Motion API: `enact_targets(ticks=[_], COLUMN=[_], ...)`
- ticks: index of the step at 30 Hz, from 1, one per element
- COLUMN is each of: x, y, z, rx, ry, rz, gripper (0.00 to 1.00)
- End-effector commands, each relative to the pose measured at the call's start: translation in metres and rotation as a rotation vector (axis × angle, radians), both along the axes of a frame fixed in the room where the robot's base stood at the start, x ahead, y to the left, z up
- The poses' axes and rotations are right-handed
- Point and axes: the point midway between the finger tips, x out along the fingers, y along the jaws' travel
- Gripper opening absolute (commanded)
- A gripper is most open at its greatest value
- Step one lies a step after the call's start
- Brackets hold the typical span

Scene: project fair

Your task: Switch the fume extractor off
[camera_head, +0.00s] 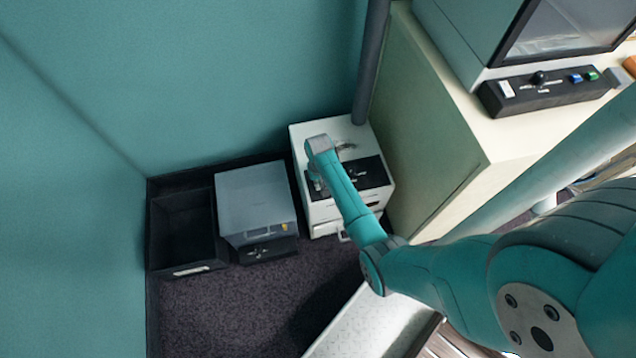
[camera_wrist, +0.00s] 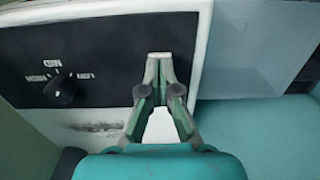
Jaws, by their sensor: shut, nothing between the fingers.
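The likely fume extractor is a white box (camera_head: 322,212) with a black panel on its top, standing on the floor against the wall. In the wrist view its black panel (camera_wrist: 105,60) carries a round black knob (camera_wrist: 60,91) with upside-down white lettering around it. Which mark the knob points to is too small to tell. My gripper (camera_wrist: 159,56) is shut and empty, with its fingertips over the panel's right end. The knob lies left of the fingers, apart from them. In the head view my gripper (camera_head: 316,188) is partly hidden by my arm.
A grey machine (camera_head: 255,195) and an open black bin (camera_head: 185,228) stand left of the white box. A cream cabinet (camera_head: 425,130) is close on its right, with a pipe (camera_head: 371,60) behind. Dark carpet (camera_head: 235,310) lies free in front.

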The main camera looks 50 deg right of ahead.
Motion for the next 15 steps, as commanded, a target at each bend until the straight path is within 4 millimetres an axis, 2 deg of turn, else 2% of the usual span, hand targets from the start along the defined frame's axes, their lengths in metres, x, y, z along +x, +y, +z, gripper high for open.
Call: enact_targets(ticks=[15], x=[0.0], y=[0.0], z=[0.036], rx=[-0.001], ry=[-0.001], rz=[0.0], gripper=[0.0])
